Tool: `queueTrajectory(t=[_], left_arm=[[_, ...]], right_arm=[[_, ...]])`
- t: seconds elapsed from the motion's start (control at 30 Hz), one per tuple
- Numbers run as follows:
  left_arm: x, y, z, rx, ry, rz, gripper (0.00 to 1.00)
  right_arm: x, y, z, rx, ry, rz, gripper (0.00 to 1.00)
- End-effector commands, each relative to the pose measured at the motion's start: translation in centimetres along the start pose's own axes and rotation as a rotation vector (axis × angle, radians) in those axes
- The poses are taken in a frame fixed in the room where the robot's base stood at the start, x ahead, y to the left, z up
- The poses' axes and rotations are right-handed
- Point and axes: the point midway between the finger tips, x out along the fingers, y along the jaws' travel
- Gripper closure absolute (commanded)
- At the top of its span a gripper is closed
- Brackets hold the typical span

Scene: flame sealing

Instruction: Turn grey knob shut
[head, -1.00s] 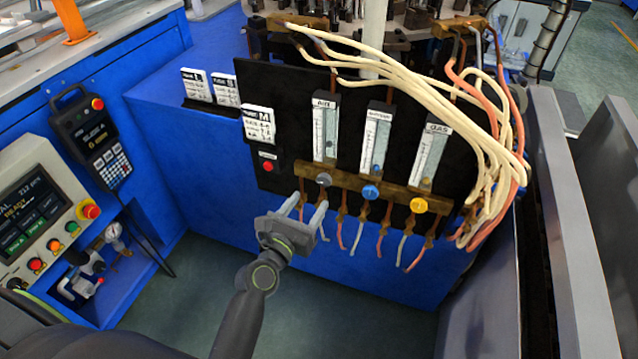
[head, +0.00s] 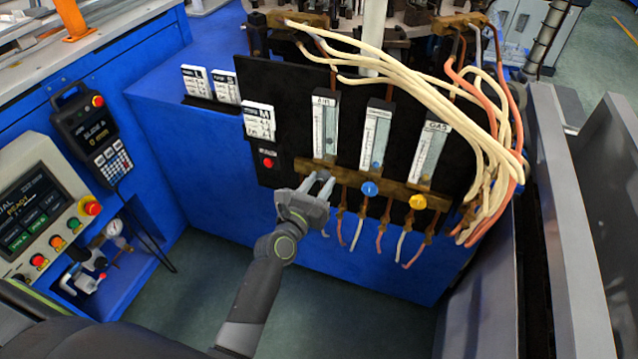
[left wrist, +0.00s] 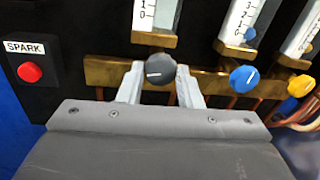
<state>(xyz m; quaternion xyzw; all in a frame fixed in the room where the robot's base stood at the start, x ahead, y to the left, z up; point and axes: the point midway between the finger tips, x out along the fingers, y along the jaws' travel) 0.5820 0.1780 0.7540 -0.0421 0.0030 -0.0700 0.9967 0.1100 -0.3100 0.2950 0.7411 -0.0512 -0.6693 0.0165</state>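The grey knob (left wrist: 160,69) is dark grey with a white pointer line, which lies nearly level in the left wrist view. It sits on the brass manifold bar (left wrist: 103,73) below the leftmost flow tube. In the head view, the grey knob (head: 323,174) is partly hidden by my left gripper (head: 318,180). My left gripper (left wrist: 160,72) has its two fingers apart, one on each side of the knob. A thin gap seems to show between knob and fingers; contact is not clear. My right gripper is in neither view.
A blue knob (left wrist: 244,79) and a yellow knob (left wrist: 301,86) sit to the right on the same bar. A red SPARK button (left wrist: 30,72) is at left. Copper and pale hoses (head: 381,238) hang below the bar. The floor in front is clear.

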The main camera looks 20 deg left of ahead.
Motion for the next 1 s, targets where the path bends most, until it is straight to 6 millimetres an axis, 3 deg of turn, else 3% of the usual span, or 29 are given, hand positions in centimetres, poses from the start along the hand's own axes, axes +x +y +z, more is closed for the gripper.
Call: queueTrajectory(t=[0.13,0.57,1.0], left_arm=[[0.0,0.0,0.0,0.000,0.000,0.000,0.91],[0.0,0.0,0.2,0.100,0.012,0.001,0.91],[0.0,-0.1,0.4,0.477,0.052,0.005,0.91]], right_arm=[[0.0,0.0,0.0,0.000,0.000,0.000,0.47],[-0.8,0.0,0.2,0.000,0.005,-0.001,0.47],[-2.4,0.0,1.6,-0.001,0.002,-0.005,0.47]])
